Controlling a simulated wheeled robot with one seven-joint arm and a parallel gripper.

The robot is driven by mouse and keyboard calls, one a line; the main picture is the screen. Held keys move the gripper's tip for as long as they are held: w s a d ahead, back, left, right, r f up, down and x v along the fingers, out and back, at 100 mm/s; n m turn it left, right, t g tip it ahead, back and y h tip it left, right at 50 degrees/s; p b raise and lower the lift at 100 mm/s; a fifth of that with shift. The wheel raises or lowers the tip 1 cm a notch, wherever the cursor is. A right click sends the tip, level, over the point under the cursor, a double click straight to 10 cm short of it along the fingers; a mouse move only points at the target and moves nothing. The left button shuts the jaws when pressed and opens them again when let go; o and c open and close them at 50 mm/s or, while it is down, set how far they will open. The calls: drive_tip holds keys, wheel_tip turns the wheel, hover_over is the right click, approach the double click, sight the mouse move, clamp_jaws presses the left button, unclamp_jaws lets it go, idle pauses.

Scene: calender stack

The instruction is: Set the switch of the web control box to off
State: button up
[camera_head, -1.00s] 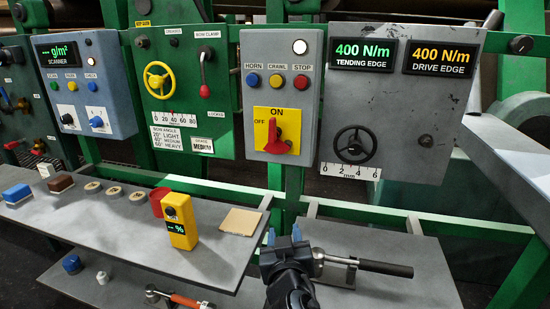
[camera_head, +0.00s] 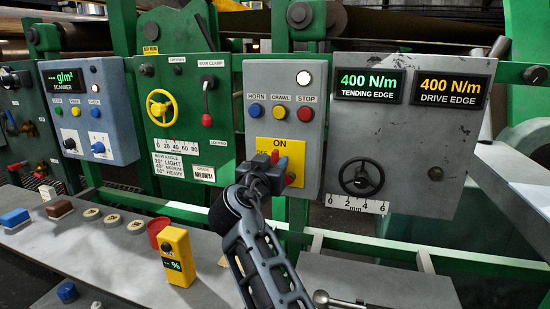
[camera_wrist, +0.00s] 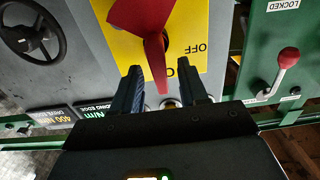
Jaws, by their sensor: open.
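The web control box (camera_head: 312,135) is a grey box with HORN, CRAWL and STOP buttons over a yellow plate (camera_head: 292,146) marked ON at the top and OFF at the left. Its red switch (camera_head: 290,179) is mostly hidden by my gripper (camera_head: 274,158) in the head view. In the wrist view, which is upside down, the red switch (camera_wrist: 152,45) shows its narrow end towards ON. My gripper (camera_wrist: 161,72) is open, with one finger on each side of that narrow end. I cannot tell whether either finger touches it.
A grey panel with a black handwheel (camera_head: 361,177) is to the right. A green panel with a red-knobbed lever (camera_head: 207,119) is to the left. A yellow meter (camera_head: 177,255) stands on the shelf below. A green rail (camera_head: 350,249) runs below the boxes.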

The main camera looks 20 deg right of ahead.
drive_tip(key=shift+x, duration=1.05)
clamp_jaws()
